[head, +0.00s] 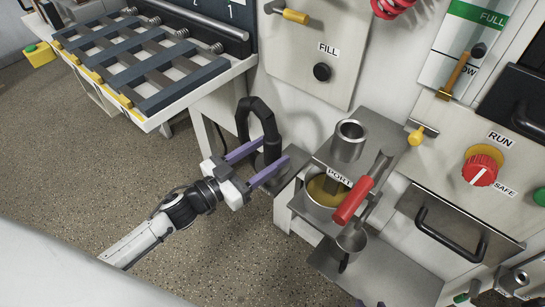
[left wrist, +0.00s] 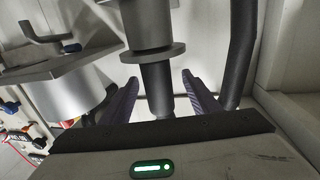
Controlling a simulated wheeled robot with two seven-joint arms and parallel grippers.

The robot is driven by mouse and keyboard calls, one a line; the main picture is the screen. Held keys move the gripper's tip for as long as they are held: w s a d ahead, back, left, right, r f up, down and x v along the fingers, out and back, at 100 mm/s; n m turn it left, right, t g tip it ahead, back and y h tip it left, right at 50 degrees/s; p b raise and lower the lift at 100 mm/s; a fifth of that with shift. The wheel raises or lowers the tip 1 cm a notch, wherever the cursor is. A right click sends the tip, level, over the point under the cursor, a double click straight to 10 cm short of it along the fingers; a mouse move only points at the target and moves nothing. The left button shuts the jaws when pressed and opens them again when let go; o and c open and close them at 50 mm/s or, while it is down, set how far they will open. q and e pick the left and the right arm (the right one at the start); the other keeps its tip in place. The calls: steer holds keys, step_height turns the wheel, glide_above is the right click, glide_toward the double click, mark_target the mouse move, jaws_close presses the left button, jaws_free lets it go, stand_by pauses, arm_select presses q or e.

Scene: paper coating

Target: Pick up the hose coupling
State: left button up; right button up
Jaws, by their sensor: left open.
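The hose coupling (head: 272,148) is a dark grey piece at the end of a black hose loop (head: 258,108), beside the metal port stand. In the left wrist view the coupling (left wrist: 150,65) looks like a grey cylinder with a wide flange and a narrower stem below. My left gripper (head: 275,152) has its two purple fingers spread, one on each side of the coupling. In the left wrist view the stem stands between the open fingers (left wrist: 160,84), with gaps visible on both sides. My right gripper is in neither view.
The PORT stand (head: 375,130) with a metal cup, a pot and a red-handled ladle (head: 352,200) is close to the right of my left gripper. A slatted roller rack (head: 140,65) is at the upper left. The floor at lower left is clear.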

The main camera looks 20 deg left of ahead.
arm_select(q)
steer(key=x, duration=0.5)
steer(key=shift+w+d+r, duration=0.15)
steer(key=shift+w+d, duration=0.05)
steer(key=shift+d, duration=0.1)
steer(key=shift+c, duration=0.5)
jaws_close()
steer(key=shift+r, duration=0.2)
